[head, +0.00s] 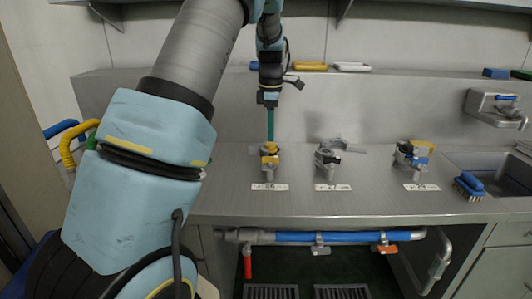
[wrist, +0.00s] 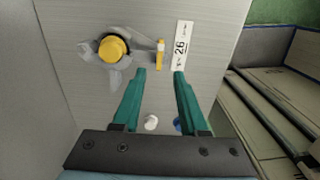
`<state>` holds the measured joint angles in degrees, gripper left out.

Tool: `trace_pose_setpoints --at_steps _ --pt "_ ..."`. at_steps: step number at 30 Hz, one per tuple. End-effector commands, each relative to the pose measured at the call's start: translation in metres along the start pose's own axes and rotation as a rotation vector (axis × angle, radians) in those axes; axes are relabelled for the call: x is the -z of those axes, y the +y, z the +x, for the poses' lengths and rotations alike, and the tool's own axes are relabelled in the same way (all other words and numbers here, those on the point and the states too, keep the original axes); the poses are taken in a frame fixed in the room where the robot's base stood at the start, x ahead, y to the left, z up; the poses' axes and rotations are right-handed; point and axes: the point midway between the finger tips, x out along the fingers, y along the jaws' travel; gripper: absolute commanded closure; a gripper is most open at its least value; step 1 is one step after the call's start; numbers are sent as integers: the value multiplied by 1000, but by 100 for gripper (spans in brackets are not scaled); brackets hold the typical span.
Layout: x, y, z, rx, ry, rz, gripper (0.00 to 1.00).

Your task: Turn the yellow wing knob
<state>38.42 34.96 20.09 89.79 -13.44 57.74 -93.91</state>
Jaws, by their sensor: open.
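My gripper (head: 270,138) points down over the left fitting on the steel counter. In the wrist view its two green fingers (wrist: 159,72) are apart with nothing gripped between them. The fitting (wrist: 85,50) is grey metal with a round yellow knob (wrist: 113,48) on top and a small narrow yellow piece (wrist: 160,55) at its side, near the fingertips. I cannot tell for sure which yellow part is the wing knob. In the head view, yellow parts (head: 270,160) show just below the fingertips. A white label (wrist: 180,45) reading 26 lies beside the fitting.
A grey and black fitting (head: 327,158) stands to the right, then one with yellow and blue parts (head: 413,154). A blue brush (head: 468,185) lies by the sink (head: 495,170). A blue pipe (head: 300,237) runs below the counter's front edge. Bare counter lies between the fittings.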

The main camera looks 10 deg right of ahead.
Motion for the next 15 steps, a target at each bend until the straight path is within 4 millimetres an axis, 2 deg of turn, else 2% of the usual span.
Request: trace_pose_setpoints --at_steps 9,15 --pt "2 -1 58 4 1 -1 57" --pt "1 0 80 0 0 1 57"
